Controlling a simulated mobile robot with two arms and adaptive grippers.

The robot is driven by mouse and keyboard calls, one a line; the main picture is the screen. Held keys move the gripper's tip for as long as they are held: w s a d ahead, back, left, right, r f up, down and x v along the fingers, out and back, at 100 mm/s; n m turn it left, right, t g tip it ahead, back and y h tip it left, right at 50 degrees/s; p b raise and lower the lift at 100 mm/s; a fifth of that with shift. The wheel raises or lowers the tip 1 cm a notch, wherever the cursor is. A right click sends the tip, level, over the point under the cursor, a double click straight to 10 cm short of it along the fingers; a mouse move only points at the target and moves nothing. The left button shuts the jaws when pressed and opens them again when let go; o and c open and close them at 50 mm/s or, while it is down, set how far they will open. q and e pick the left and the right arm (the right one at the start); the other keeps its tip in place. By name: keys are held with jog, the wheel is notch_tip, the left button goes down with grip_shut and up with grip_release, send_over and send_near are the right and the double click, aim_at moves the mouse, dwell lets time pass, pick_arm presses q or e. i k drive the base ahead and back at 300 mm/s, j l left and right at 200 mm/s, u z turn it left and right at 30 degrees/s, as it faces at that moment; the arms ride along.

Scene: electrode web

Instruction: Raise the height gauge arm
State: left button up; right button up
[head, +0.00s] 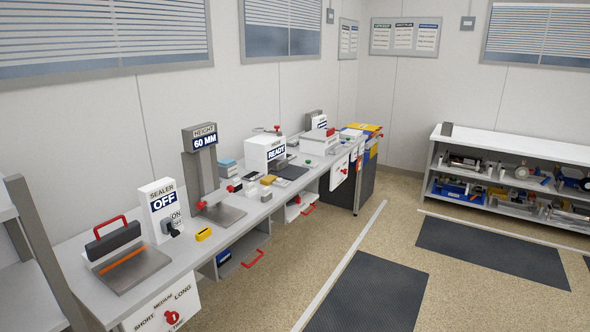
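The height gauge (195,170) stands on the long bench in the middle left of the head view. It has a grey upright column and a flat grey base plate (226,215). Its sign (204,138) reads "HEIGHT 60 MM". A grey gauge arm (216,197) sits low on the column, a little above the base plate, with small red knobs near it. Its exact gap to the plate is too small to tell. Neither of my grippers is in view.
A sealer sign (162,209) reading "OFF" and a sealer with a red handle (125,258) stand left of the gauge. A white "READY" box (264,152) stands to its right. An open drawer (240,257) juts from the bench front. Dark mats (370,295) lie on the open floor.

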aim_at(216, 197)
jog(key=i+u, duration=0.2)
jog(key=i, duration=0.3)
jog(key=i+l+u, duration=0.15)
jog(key=i, duration=0.4)
jog(key=i+l+u, duration=0.2)
jog(key=i, duration=0.3)
